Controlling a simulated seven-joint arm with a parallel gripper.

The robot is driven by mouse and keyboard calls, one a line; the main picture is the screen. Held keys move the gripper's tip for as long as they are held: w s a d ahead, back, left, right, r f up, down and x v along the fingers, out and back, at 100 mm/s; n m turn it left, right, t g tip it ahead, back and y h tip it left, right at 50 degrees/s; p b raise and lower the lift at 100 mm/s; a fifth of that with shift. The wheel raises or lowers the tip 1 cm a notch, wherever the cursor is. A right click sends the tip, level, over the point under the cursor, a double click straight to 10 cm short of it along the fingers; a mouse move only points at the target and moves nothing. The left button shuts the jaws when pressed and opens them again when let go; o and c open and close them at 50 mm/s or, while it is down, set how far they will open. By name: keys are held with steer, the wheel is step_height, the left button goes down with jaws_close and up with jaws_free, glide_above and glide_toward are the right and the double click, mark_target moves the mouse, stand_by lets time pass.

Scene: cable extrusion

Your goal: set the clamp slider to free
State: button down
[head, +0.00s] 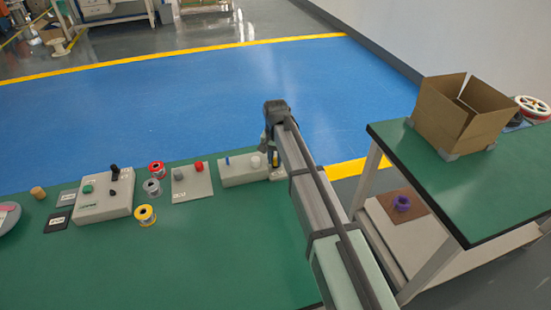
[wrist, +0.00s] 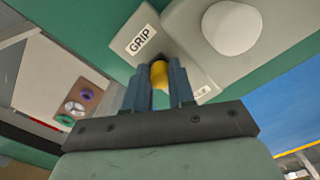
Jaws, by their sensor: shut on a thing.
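The clamp slider has a yellow knob (wrist: 160,72), seen in the wrist view between my two fingers. My gripper (wrist: 160,82) is shut on it. A "GRIP" label (wrist: 143,39) lies on one side of the slider. A second label (wrist: 203,92), partly hidden by a finger and not fully readable, lies on the other side. The knob appears between the two labels; its exact setting cannot be told. In the head view my gripper (head: 273,158) is at the right end of the grey clamp panel (head: 237,180), and my arm hides part of that end.
The panel also carries a large white knob (wrist: 231,27) close beside my gripper and a blue lever (head: 227,160). To the left stand a panel with a red button (head: 199,166), several spools and a control box (head: 103,205). The front of the green table (head: 190,260) is clear.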

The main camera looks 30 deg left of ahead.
steer(key=shift+a, duration=0.1)
steer(key=shift+w+a, duration=1.5)
steer(key=shift+w, duration=0.1)
steer(key=c, duration=1.2)
jaws_free()
step_height(320, 180, up, 14)
steer(key=shift+f, duration=0.1)
